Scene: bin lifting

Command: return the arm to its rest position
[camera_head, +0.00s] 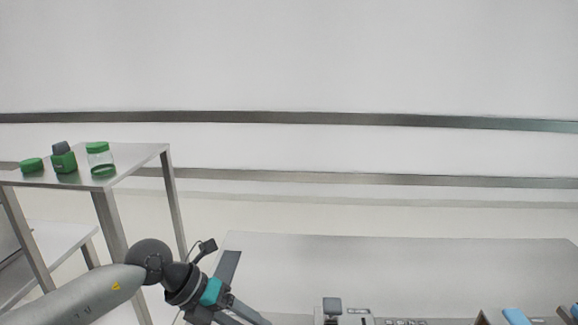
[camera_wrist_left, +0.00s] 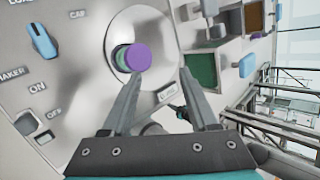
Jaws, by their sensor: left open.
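My left arm comes in from the left in the head view, and its gripper (camera_head: 248,314) is low in the picture, partly cut off at the bottom edge. In the left wrist view the two fingers of this gripper (camera_wrist_left: 160,74) are apart with nothing held between them. They point towards a grey panel (camera_wrist_left: 75,75) with a round recess. A purple round piece (camera_wrist_left: 138,57) with a green edge sits in that recess, beyond the left finger. I cannot tell whether the finger touches it. My right gripper is not seen.
A grey table (camera_head: 400,262) lies ahead, with a labelled device (camera_head: 345,317) at its front edge. A metal stand (camera_head: 130,166) at left holds a green lid (camera_head: 31,165), a green container (camera_head: 63,160) and a green-capped jar (camera_head: 100,160). The panel has a blue switch (camera_wrist_left: 41,42).

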